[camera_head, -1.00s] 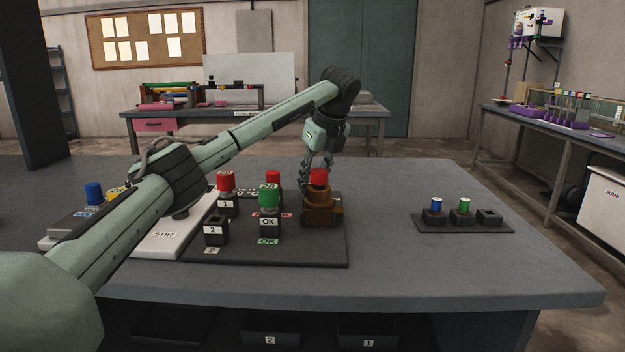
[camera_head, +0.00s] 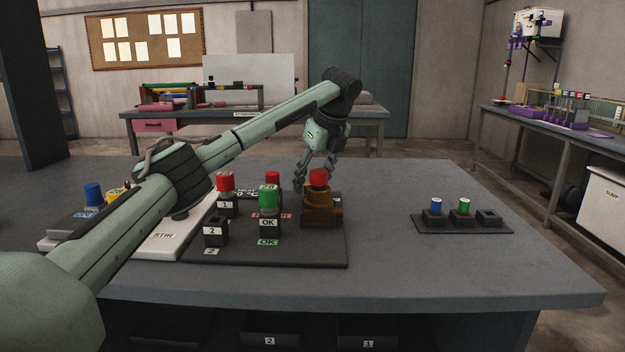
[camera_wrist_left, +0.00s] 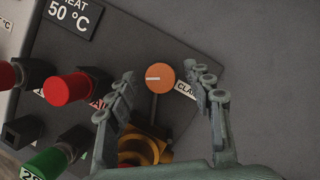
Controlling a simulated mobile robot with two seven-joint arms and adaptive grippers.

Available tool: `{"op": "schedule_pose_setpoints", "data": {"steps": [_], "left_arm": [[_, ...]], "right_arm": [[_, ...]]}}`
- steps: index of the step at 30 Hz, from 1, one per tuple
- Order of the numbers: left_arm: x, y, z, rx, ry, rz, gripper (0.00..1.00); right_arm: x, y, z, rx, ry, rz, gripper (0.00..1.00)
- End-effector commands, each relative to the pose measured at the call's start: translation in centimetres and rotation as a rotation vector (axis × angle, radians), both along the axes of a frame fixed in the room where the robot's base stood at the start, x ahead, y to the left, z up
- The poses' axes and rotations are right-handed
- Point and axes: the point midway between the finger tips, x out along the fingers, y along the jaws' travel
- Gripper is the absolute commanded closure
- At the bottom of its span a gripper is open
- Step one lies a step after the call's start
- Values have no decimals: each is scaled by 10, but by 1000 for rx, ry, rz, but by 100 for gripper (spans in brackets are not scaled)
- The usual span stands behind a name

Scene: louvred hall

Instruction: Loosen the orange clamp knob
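The round orange clamp knob (camera_wrist_left: 160,78) shows in the left wrist view, with a white pointer line towards the picture's left. A partly covered label (camera_wrist_left: 185,90) beginning "CLA" is beside it. My left gripper (camera_wrist_left: 165,85) is open, one finger on each side of the knob, with visible gaps. I cannot tell whether the fingertips reach down to its height. In the head view my left gripper (camera_head: 314,177) is behind the orange-brown clamp (camera_head: 322,212), which holds a red-capped vial (camera_head: 319,178). The knob is hidden there. My right gripper is not in view.
The dark panel (camera_head: 305,255) also carries a green-capped vial (camera_head: 269,197), red-capped vials (camera_head: 226,182) and an empty holder (camera_head: 215,230). A rack (camera_head: 460,222) with blue- and green-capped vials stands to the right. The table front (camera_head: 430,278) is clear.

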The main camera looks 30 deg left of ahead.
Motion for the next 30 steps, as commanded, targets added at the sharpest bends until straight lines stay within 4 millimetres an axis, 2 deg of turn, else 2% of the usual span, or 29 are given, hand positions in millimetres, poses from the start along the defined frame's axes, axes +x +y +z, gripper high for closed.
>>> {"op": "schedule_pose_setpoints", "data": {"steps": [5, 8, 21, 24, 30], "left_arm": [[0, -1, 1, -1, 1, -2, 49], [-1, -5, 10, 0, -1, -3, 49], [-12, -34, 91, 3, -3, 0, 49], [-13, -40, 102, 1, -2, -1, 49], [-15, -44, 111, 0, 0, 0, 49]], "right_arm": [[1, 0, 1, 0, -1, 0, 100], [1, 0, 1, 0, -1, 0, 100], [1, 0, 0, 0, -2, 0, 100], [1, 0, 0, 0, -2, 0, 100], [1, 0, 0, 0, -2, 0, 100]]}}
